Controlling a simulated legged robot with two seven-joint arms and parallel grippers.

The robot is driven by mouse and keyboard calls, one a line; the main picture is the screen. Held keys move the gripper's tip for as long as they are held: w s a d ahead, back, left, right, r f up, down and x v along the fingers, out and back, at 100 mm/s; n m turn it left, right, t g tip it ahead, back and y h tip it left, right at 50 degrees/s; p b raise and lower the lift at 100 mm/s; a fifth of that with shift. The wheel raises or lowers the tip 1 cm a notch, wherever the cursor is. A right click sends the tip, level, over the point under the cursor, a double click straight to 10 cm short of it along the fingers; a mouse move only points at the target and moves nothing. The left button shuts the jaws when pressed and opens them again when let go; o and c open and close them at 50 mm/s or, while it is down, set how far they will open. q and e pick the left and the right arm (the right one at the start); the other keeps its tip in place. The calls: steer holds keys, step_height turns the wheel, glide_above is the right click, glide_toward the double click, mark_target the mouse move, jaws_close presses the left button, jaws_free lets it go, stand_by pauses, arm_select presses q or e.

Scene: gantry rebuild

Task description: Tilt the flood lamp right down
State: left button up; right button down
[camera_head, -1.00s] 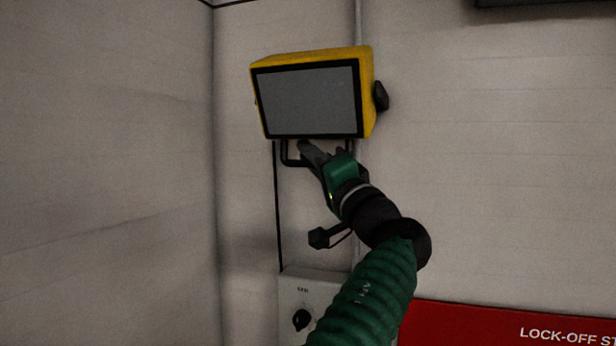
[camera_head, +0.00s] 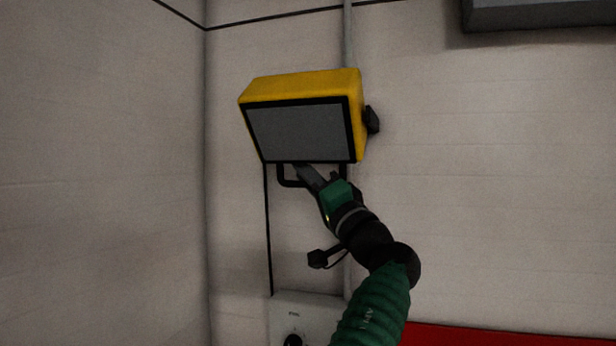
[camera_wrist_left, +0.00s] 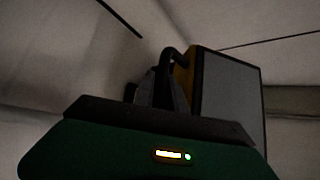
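The flood lamp (camera_head: 300,86) is a yellow box with a grey front in a black frame, mounted high on the wall. Its face leans downward and its yellow top shows. A black bar handle (camera_head: 283,181) hangs under its lower edge. My left gripper (camera_head: 308,175) is at this handle from below, its fingers apparently closed around it; the fingertips are partly hidden. In the left wrist view the lamp (camera_wrist_left: 230,95) is at the right, and the dark handle (camera_wrist_left: 170,62) runs down to the fingers (camera_wrist_left: 150,92). My right gripper is not in view.
A dark knob (camera_head: 372,119) sits on the lamp's right side. Below is a pale control box (camera_head: 305,309) with a black dial. A small black plug (camera_head: 318,259) is beside my left wrist. A grey box (camera_head: 540,14) is at the upper right, a red panel (camera_head: 470,336) at the lower right.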

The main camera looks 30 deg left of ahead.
arm_select(q)
steer(key=shift+o, duration=0.3)
steer(key=shift+w+a+f, duration=0.1)
steer(key=shift+w+a, duration=0.1)
steer(key=shift+a, duration=0.05)
steer(key=shift+f, duration=0.1)
steer(key=b+v, duration=1)
steer(key=v, duration=0.7)
steer(key=shift+b, duration=0.35)
steer(key=shift+w+a, duration=0.1)
steer(key=shift+a, duration=0.05)
